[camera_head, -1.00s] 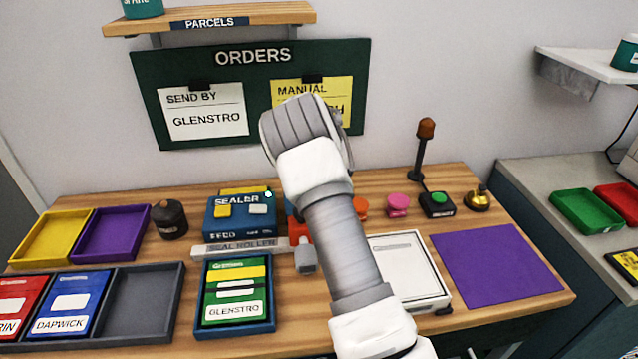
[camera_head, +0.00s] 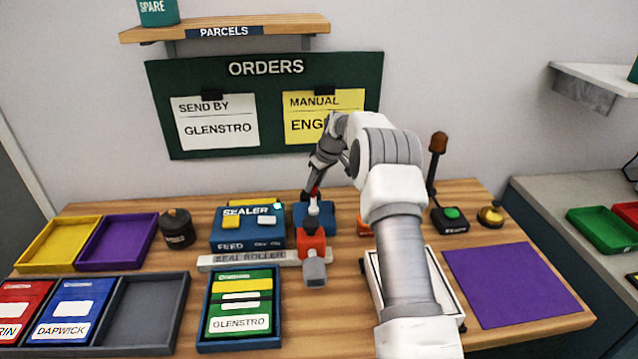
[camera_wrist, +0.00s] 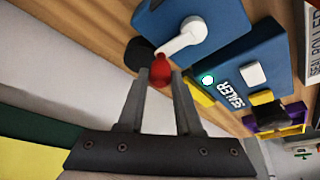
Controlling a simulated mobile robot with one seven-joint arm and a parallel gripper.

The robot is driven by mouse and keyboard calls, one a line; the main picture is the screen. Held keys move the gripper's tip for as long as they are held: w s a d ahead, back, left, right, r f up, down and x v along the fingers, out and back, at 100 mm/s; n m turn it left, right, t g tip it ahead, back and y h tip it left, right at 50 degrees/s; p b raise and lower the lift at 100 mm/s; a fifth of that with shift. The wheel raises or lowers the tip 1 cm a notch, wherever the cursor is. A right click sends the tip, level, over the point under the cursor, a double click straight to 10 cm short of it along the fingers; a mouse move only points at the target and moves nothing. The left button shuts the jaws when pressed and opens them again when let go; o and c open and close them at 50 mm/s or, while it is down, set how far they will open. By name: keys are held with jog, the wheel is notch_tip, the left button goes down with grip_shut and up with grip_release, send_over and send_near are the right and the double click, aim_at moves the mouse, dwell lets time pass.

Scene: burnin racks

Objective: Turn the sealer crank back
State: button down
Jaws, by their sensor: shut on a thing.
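The sealer (camera_head: 247,228) is a blue box marked SEALER and FEED, at the middle of the bench. The blue crank block (camera_head: 300,217) stands just right of it. In the wrist view, the white crank arm (camera_wrist: 183,39) runs from its round hub on the block to a red knob (camera_wrist: 160,66). My gripper (camera_wrist: 161,77) is shut on this red knob, with one finger on each side. In the head view, my gripper (camera_head: 315,186) reaches down to the crank from behind, and the knob is only partly visible.
An orange-red block with a grey end (camera_head: 313,258) sits in front of the crank. The seal roller bar (camera_head: 245,260) lies before the sealer. A tray (camera_head: 240,346) holds a green GLENSTRO packet. A purple mat (camera_head: 515,285) lies clear at right.

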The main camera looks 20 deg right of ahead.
jog(key=n+p, duration=0.1)
jog(key=n, duration=0.1)
jog(key=a+n+g+y, duration=0.1)
jog(key=shift+w+a+r+n+p, duration=0.1)
jog(key=shift+w+a+n+p, duration=0.1)
jog(key=shift+n+p, duration=0.2)
jog(key=shift+s+a+n+g+y+p, duration=0.1)
jog(key=shift+a+n+g+y+p, duration=0.2)
jog(key=shift+n, duration=0.35)
jog(key=shift+a+n+g+h+p, duration=0.1)
jog(key=shift+a+n+p, duration=0.15)
jog(key=shift+n+p, duration=0.3)
jog(key=shift+s+a+n+g+y+p, duration=0.1)
jog(key=shift+a+n+g+y+p, duration=0.15)
jog(key=shift+n, duration=0.45)
jog(key=shift+a+n, duration=0.15)
jog(key=shift+n, duration=0.15)
jog(key=c, duration=0.6)
grip_release()
jog(key=shift+p+v, duration=2.95)
jog(key=shift+v, duration=5.65)
